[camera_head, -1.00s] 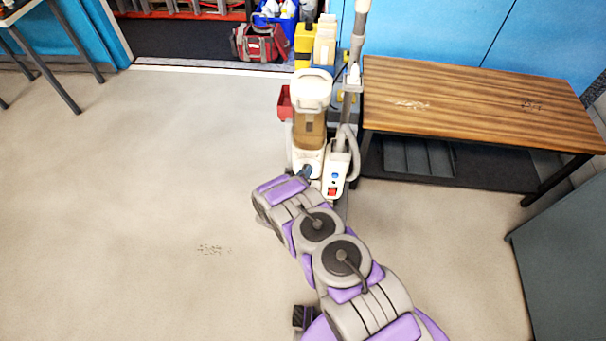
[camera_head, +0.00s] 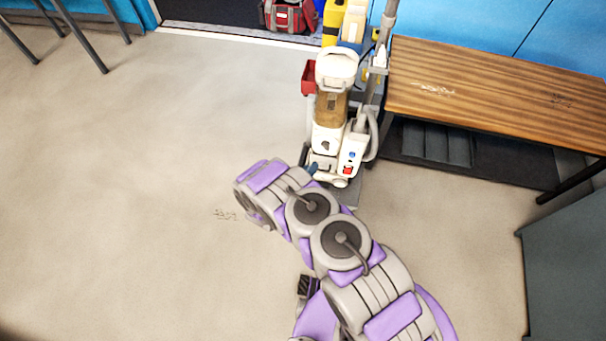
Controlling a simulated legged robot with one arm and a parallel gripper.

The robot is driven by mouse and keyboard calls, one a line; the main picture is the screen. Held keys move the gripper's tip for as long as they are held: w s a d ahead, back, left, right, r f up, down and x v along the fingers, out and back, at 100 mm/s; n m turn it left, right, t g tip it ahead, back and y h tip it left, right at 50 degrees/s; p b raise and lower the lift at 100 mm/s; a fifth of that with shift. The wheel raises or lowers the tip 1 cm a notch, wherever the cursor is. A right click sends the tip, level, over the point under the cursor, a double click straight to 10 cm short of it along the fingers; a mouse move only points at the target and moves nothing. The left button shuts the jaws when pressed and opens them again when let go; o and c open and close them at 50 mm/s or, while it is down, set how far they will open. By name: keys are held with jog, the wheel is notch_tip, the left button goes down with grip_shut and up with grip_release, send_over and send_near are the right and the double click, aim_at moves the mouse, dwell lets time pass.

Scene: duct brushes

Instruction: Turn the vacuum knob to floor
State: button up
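The vacuum (camera_head: 330,125) stands upright near the middle of the view, with a white top and base and a brownish clear canister. A white panel on its lower right side carries a small blue round part (camera_head: 351,155) and a red part (camera_head: 347,170). A small dark blue part (camera_head: 312,168) shows at the vacuum's lower left, beside my arm; I cannot tell whether it is the knob or part of my gripper. My purple and grey arm reaches up to just in front of the vacuum's base. My gripper's fingers cannot be made out, nor can the knob's setting.
A wooden-topped bench (camera_head: 490,90) stands right of the vacuum. A red bin (camera_head: 309,77) and a yellow item (camera_head: 333,22) are beside and behind it. A grey cabinet (camera_head: 565,275) is at lower right. The floor (camera_head: 120,180) on the left is open.

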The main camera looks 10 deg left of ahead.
jog(key=shift+p+v, duration=0.35)
jog(key=shift+v, duration=1.9)
jog(key=shift+w+r, duration=0.1)
jog(key=w+a+r+m+g+y, duration=0.3)
jog(key=w+r+g, duration=0.1)
jog(key=w+r, duration=0.6)
jog(key=s+d+r+m+g+y, duration=0.1)
jog(key=s+d+r+g+y, duration=0.15)
jog(key=r, duration=0.75)
jog(key=s+d+r+g+y, duration=0.1)
jog(key=s+d+r+g, duration=0.15)
jog(key=r, duration=0.65)
jog(key=s+d+r+g, duration=0.2)
jog(key=s+d+r, duration=0.4)
jog(key=s, duration=0.2)
jog(key=s+d+r+g, duration=0.1)
jog(key=s+d+r, duration=0.45)
jog(key=s, duration=0.25)
jog(key=s+d+r+g, duration=0.1)
jog(key=s+d+r, duration=0.1)
jog(key=s, duration=0.5)
jog(key=s+d+r+m+g+h, duration=0.1)
jog(key=s+d+r, duration=0.1)
jog(key=s+d, duration=0.3)
jog(key=s+d+r+m+g+h, duration=0.1)
jog(key=s+d, duration=0.3)
jog(key=s, duration=0.6)
jog(key=shift+s+r+g, duration=0.4)
jog(key=shift+r+g, duration=0.1)
jog(key=shift+g, duration=0.1)
